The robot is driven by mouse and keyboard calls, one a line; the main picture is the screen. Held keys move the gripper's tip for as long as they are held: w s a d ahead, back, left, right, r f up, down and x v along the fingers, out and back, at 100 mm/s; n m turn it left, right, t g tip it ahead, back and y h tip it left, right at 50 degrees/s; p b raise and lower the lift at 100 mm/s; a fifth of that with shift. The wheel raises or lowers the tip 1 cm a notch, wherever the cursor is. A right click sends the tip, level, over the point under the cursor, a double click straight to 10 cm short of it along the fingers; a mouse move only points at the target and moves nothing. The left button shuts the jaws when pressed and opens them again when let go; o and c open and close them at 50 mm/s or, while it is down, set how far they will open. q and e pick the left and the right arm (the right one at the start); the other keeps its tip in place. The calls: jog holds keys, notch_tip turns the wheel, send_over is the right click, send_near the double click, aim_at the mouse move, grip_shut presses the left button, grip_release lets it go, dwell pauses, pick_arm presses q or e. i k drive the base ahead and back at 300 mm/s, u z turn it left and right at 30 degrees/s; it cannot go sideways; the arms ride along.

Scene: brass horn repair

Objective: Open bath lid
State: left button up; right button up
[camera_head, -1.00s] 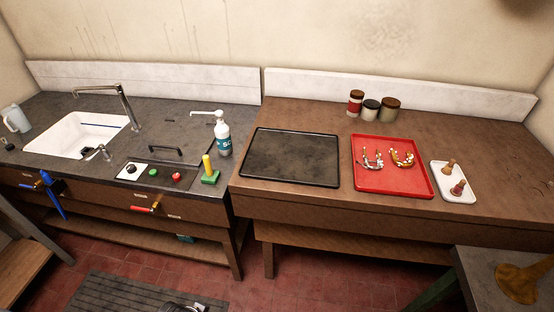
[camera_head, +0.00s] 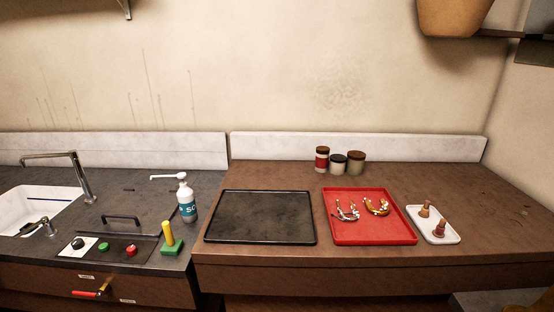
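The bath lid appears to be a dark panel set flush in the grey counter, with a black bar handle (camera_head: 121,218) standing up from it. The lid lies flat and looks closed; its edges are hard to make out against the counter. In front of it is a control panel (camera_head: 145,250) with a black knob (camera_head: 78,243), a green button (camera_head: 104,247) and a red button (camera_head: 131,250). Neither of my grippers is in view, so nothing is seen touching the lid.
A pump bottle (camera_head: 187,203) and a green block with a yellow handle (camera_head: 171,246) stand right of the lid. The sink (camera_head: 35,207) and faucet (camera_head: 75,172) are left. The wooden bench holds a black tray (camera_head: 260,217), red tray (camera_head: 372,236) and white dish (camera_head: 424,230).

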aim_at(127, 211)
jog(key=z, duration=2.85)
jog(key=k, duration=1.5)
jog(key=u, duration=2.25)
